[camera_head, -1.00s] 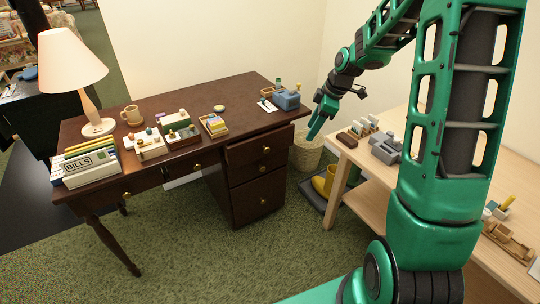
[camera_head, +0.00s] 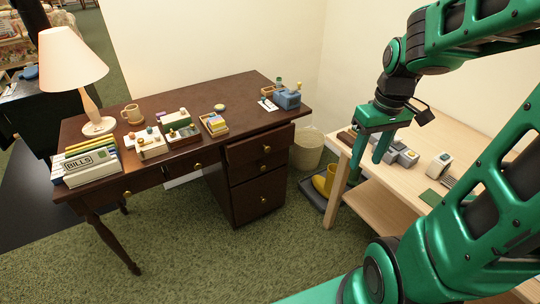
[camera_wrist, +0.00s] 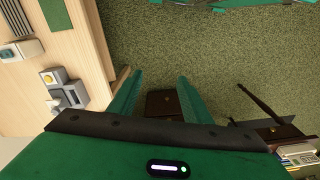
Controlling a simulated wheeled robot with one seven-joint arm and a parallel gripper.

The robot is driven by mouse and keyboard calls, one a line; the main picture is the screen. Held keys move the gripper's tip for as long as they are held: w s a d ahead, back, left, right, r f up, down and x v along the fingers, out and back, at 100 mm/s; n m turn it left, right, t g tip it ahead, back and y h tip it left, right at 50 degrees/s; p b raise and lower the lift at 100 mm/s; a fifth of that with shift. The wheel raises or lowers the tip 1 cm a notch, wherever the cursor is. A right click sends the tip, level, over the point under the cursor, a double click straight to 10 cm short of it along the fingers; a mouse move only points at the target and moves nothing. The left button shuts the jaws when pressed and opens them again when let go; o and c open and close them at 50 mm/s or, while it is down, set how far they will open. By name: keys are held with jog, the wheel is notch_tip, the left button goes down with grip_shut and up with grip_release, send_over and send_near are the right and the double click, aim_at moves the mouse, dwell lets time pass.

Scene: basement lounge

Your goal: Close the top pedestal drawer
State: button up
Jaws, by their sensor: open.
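The dark brown desk (camera_head: 160,100) has a pedestal on its right side. Its top pedestal drawer (camera_head: 245,150) stands out a little from the fronts below, with a brass knob on its face. The lower drawer fronts (camera_head: 245,200) look flush. My gripper (camera_head: 370,160) is open and empty, fingers pointing down, near the left edge of the pale wooden table, to the right of the drawer and apart from it. In the wrist view, a dark brown part of the desk (camera_wrist: 163,104) shows between the open fingers (camera_wrist: 157,95); the drawer front cannot be made out clearly there.
The pale table (camera_head: 400,205) holds several small items. A bin (camera_head: 308,150) and yellow boots on a dark tray (camera_head: 322,183) stand between desk and table. A lamp (camera_head: 75,70), a bills box (camera_head: 88,166) and small trays are on the desktop. Green carpet before the pedestal is clear.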

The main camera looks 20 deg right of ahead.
jog(key=w+a+f+n+t+y, duration=0.3)
jog(key=w+a+f+n+y, duration=0.2)
jog(key=w+a+f, duration=0.55)
jog(key=w+a+f+n+t+y, duration=0.4)
jog(key=w+a+f, duration=0.3)
jog(key=w+f, duration=0.6)
jog(key=m+t+h, duration=0.5)
jog(key=m+t, duration=0.4)
jog(key=t, duration=0.1)
send_near(268, 151)
jog(key=x, duration=0.8)
jog(key=shift+a+r, duration=0.1)
jog(key=shift+r, duration=0.1)
jog(key=shift+c, duration=0.5)
